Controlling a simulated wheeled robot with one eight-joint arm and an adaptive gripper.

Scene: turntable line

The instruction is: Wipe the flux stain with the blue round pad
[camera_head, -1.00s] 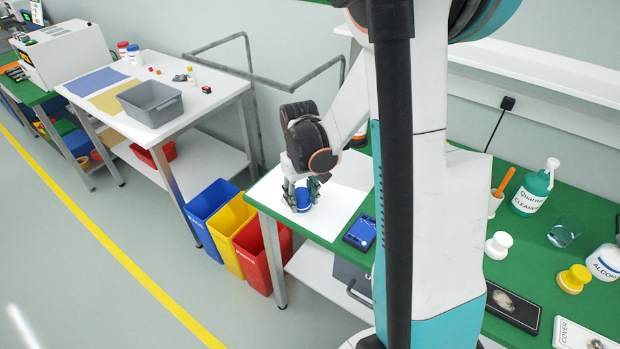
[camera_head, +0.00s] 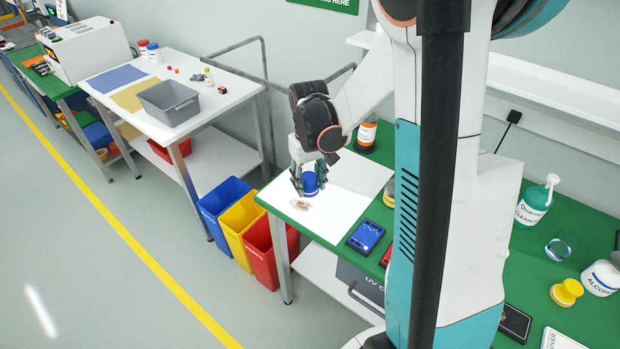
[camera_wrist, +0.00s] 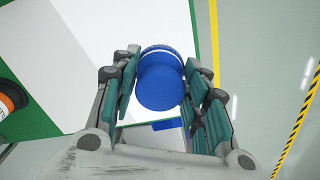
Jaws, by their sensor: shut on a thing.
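The blue round pad (camera_head: 310,184) is held between the fingers of my gripper (camera_head: 311,189), above the white sheet on the green bench. In the wrist view the pad (camera_wrist: 160,88) sits between both finger pads (camera_wrist: 161,80), its round blue knob toward the camera. The flux stain (camera_head: 300,205) is a small brownish patch on the white sheet (camera_head: 345,215), near its left front corner. It shows just below and left of the pad, which looks a little above the sheet. The stain cannot be made out in the wrist view.
A blue box-like device (camera_head: 366,236) lies right of the sheet. An orange-labelled bottle (camera_head: 366,134) stands behind. A yellow knobbed pad (camera_head: 566,292) and green cleaner bottle (camera_head: 534,202) are farther right. Blue, yellow and red bins (camera_head: 273,250) stand left of the bench.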

